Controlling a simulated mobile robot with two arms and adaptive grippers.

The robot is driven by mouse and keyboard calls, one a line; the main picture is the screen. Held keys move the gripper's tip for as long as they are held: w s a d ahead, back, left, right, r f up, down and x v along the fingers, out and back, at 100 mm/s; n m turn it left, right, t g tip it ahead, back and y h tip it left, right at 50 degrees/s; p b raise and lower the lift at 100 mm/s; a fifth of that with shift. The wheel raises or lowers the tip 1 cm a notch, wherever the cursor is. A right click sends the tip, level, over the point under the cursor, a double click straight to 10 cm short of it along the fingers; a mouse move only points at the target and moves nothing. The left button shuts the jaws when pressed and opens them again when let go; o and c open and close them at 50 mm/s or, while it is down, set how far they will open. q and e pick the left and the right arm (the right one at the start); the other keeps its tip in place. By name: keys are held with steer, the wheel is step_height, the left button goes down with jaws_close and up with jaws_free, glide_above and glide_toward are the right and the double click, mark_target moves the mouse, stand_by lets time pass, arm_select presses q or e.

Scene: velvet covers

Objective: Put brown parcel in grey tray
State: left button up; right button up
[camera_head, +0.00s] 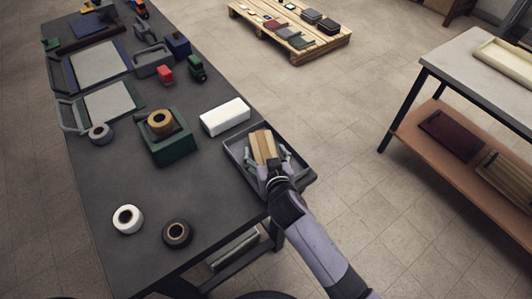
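The brown parcel (262,144), a tan block with lengthwise bands, is at the grey tray (234,158) on the right edge of the dark table. It appears within the tray's rim, but I cannot tell whether it rests on the tray floor or is held just above it. My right gripper (267,156) reaches in from the lower right, with its fingers on either side of the parcel's near end. Whether the fingers press on the parcel or stand slightly apart is too small to tell. The gripper and wrist hide part of the tray. My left gripper is not in view.
A white block (225,117) lies just behind the tray. A green box (168,148) with a brown tape roll (160,122) stands to the left. White (127,219) and black (177,234) rolls lie nearer. The table's front middle is clear.

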steer(key=shift+o, duration=0.2)
steer(key=shift+r, duration=0.1)
steer(key=shift+s+r, duration=0.1)
steer(key=v, duration=1.1)
steer(key=shift+s+d+r+b, duration=0.1)
steer(key=shift+s+d+b, duration=0.05)
steer(key=shift+s+b, duration=0.2)
